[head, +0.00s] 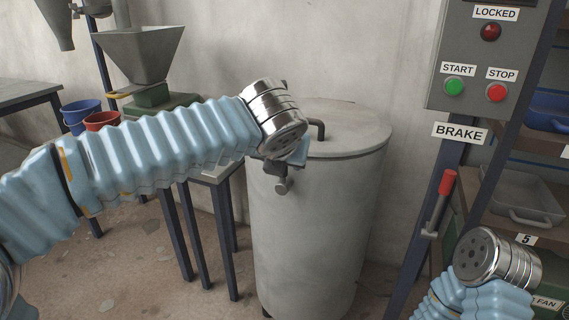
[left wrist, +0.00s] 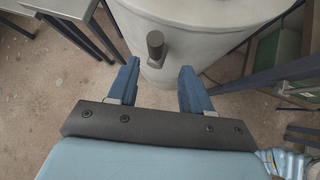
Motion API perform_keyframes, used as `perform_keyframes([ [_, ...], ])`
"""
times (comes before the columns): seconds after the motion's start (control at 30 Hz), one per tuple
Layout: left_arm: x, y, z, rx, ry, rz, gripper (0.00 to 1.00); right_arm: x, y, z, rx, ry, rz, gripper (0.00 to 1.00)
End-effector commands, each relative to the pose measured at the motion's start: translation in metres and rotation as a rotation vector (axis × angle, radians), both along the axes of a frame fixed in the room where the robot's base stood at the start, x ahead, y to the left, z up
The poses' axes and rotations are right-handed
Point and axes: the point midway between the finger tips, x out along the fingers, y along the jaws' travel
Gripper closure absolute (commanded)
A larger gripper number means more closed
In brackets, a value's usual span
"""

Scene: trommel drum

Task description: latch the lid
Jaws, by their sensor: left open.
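A grey drum (head: 315,225) stands in the middle of the head view with a round lid (head: 350,128) on top and a dark bar handle (head: 318,128) on the lid. A grey knob-ended latch part (head: 283,185) sticks out from the drum's upper front side. My left gripper (head: 292,162) is beside it, mostly hidden under my wrist. In the left wrist view the gripper (left wrist: 159,67) is open, its two blue fingers apart. The knob (left wrist: 155,45) lies ahead, between the finger lines, with no visible contact. My right wrist shows at lower right; its fingers are not seen.
A control panel (head: 480,55) with START and STOP buttons and a red LOCKED lamp (head: 491,32) is at right. Below it is a red-handled BRAKE lever (head: 444,190). A small table (head: 212,178) stands left of the drum. A shelf with trays (head: 525,190) is behind the right arm.

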Motion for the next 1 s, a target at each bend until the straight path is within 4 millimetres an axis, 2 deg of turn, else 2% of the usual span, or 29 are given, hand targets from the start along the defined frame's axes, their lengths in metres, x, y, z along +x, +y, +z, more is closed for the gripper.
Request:
perform_keyframes([
  [0.1,-0.019,0.0,0.019,0.0,-0.002,0.0,0.51,0.0,0.0,0.002,0.0,0.0,0.0,0.58],
  [0.3,-0.036,0.0,0.035,0.0,0.0,0.0,0.51,0.0,0.0,0.003,0.0,0.0,0.001,0.58],
  [1.0,-0.039,0.0,0.037,0.001,0.001,0.001,0.51,0.0,0.0,0.003,0.0,0.0,0.001,0.58],
])
